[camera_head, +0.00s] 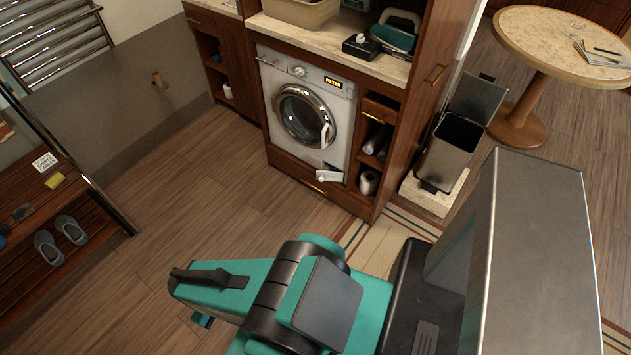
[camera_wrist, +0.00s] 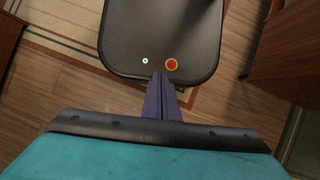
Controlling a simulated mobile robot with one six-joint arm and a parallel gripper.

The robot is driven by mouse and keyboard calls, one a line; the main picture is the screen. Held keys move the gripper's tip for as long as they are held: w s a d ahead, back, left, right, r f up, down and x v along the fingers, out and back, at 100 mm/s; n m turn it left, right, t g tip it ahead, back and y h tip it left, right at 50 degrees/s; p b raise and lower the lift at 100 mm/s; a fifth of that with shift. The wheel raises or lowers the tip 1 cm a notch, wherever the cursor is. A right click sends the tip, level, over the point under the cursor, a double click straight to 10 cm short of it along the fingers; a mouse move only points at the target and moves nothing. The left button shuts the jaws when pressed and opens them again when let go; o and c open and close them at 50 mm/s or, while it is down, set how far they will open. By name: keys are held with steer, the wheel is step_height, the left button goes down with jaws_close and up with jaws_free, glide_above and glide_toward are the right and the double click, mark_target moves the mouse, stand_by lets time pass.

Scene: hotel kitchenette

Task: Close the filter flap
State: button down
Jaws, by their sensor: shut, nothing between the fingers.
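A white washing machine (camera_head: 309,108) with a round glass door (camera_head: 304,115) stands in a wooden cabinet in the head view. Its small filter flap (camera_head: 328,174) is at the lower right of the machine's front. The flap is tipped out and stands open. What lies behind it is too small to make out. My gripper (camera_wrist: 161,80) shows in the wrist view, with its two dark fingers together and nothing between them. It is over my own base, well apart from the machine. The flap does not show in the wrist view.
An open pedal bin (camera_head: 450,150) stands right of the cabinet, and a round table (camera_head: 555,45) is behind it. A slatted bench (camera_head: 60,235) with grey slippers is at the left. The wooden floor (camera_head: 200,195) before the machine is clear.

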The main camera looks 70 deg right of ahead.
steer(key=shift+w+a, duration=0.1)
stand_by(0.3)
steer(key=w+d+f+m+t+b, duration=0.2)
steer(key=w+d+f+m+b, duration=0.5)
steer(key=w+d+f+b, duration=0.4)
steer(key=w+d+f+m+h+b, duration=0.1)
steer(key=w+d+f+m+b, duration=0.2)
steer(key=d, duration=0.4)
steer(key=w+d+f+m+t+h+b, duration=0.1)
steer(key=d+m+b, duration=0.2)
steer(key=d+b, duration=0.35)
steer(key=w+d+f+m+b, duration=0.2)
steer(key=d+m+b, duration=0.15)
steer(key=d, duration=0.35)
steer(key=s+d+f+m+h+b, duration=0.1)
steer(key=d+m+b, duration=0.4)
steer(key=d, duration=0.5)
steer(key=s+d+f+m+h+b, duration=0.2)
steer(key=d+b, duration=0.4)
steer(key=d, duration=0.4)
steer(key=s+d+m+h+b, duration=0.1)
steer(key=s+d+m+b, duration=0.3)
steer(key=d, duration=0.5)
steer(key=s+d+r+m+b, duration=0.1)
steer(key=s+d+m+b, duration=0.3)
steer(key=d, duration=0.5)
steer(key=shift+s+d+r+h+b, duration=0.2)
steer(key=shift+s+h+b, duration=0.2)
steer(key=shift+s+b, duration=0.75)
